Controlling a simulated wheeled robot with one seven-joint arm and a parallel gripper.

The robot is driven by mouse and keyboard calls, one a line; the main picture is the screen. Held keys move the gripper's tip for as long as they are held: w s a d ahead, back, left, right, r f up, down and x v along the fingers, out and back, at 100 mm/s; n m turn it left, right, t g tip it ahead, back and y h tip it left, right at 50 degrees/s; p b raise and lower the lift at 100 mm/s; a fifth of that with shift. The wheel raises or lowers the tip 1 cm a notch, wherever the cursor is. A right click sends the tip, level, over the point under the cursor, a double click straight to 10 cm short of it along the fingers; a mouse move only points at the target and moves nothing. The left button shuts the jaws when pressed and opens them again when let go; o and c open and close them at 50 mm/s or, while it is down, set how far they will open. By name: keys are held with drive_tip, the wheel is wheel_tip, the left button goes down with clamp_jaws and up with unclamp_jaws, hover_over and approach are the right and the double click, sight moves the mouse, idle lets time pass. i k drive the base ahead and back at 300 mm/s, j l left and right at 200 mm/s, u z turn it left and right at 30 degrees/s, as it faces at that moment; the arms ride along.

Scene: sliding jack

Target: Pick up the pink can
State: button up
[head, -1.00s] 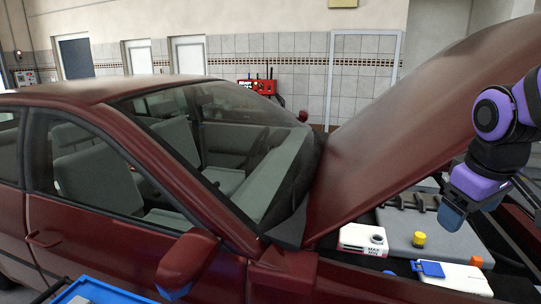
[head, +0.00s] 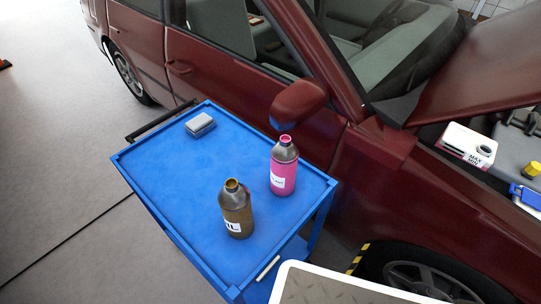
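In the head view, the pink can (head: 284,172) stands upright on the blue cart top (head: 190,165), near its right edge. It is a bottle shape with a pink lower body, a white label, a dark shoulder and a pink open neck. My gripper is not in this view, and nothing touches the can.
A brown bottle (head: 237,212) stands upright just left of and nearer than the pink can. A grey block (head: 200,125) lies at the cart's far left. The red car (head: 225,80) with its mirror (head: 299,103) stands close behind the cart. Open floor (head: 60,170) lies to the left.

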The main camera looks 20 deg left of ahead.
sight(285, 154)
drive_tip(key=l+u, duration=0.1)
drive_tip(key=u, duration=0.5)
drive_tip(key=i+j+u, duration=0.1)
drive_tip(key=u, duration=0.3)
drive_tip(key=k+z, duration=0.1)
drive_tip(key=z, duration=0.25)
drive_tip(key=k+z, duration=0.1)
drive_tip(key=z, duration=0.3)
drive_tip(key=k+z, duration=0.1)
drive_tip(key=z, duration=0.25)
drive_tip(key=i+j+z, duration=0.2)
drive_tip(key=z, duration=0.25)
drive_tip(key=k+l+u, duration=0.1)
drive_tip(key=u, duration=1.2)
drive_tip(key=i+j+u, duration=0.2)
drive_tip(key=k+l, duration=0.05)
drive_tip(key=k, duration=0.05)
